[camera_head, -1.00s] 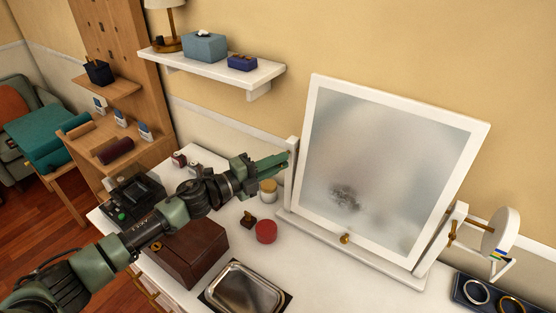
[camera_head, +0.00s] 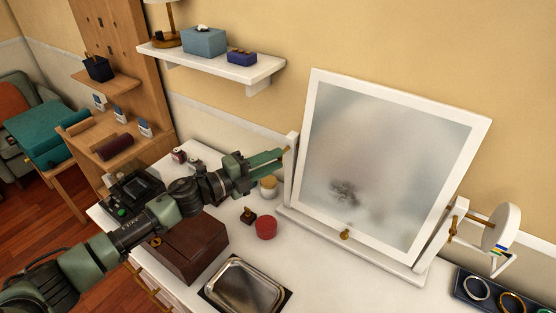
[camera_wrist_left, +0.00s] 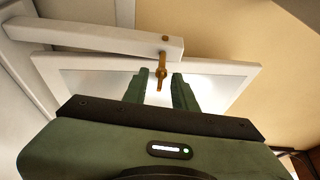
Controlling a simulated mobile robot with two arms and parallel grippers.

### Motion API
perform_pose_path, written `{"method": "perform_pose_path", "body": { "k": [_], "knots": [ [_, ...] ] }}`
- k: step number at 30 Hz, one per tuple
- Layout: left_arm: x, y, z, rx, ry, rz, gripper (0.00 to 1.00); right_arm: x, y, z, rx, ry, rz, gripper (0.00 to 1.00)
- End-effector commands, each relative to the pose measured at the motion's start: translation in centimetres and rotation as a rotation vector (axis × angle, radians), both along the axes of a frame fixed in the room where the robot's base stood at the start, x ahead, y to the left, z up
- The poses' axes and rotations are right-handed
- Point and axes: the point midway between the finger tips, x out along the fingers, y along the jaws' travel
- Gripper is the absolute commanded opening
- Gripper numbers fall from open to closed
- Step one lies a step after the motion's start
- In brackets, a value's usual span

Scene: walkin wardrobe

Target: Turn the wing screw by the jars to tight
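The brass wing screw (camera_wrist_left: 161,68) sits at the end of the mirror frame's left post (camera_head: 291,175), on the side by the jars. In the left wrist view it hangs lengthwise, between my left gripper's fingertips. My left gripper (camera_wrist_left: 160,85) is open, with a finger on each side of the screw's lower end and visible gaps. In the head view the left gripper (camera_head: 280,157) reaches up to the post's top, and its fingers mostly hide the screw. A pale jar with a yellowish lid (camera_head: 268,187) and a red jar (camera_head: 266,227) stand below. My right gripper is out of view.
The tilted mirror (camera_head: 385,165) stands right of my gripper. A second brass wing screw (camera_head: 453,229) is on its right post. A brown box (camera_head: 190,248) and metal tray (camera_head: 243,288) lie below my arm. The wall shelf (camera_head: 215,66) is above.

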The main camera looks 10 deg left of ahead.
Motion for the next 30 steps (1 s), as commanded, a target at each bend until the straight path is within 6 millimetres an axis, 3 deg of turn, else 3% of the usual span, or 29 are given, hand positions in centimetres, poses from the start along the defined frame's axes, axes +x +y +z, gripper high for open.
{"method": "perform_pose_path", "body": {
  "k": [6,12,30],
  "knots": [
    [-2.9,2.8,-0.4,0.004,0.002,-0.001,0.27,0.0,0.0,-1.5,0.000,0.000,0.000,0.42],
    [-4.2,4.0,-0.2,0.003,0.001,-0.002,0.27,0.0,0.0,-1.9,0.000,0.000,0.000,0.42],
    [-4.3,4.1,-0.1,0.002,0.001,-0.001,0.27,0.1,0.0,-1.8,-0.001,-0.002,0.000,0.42]
  ]
}}
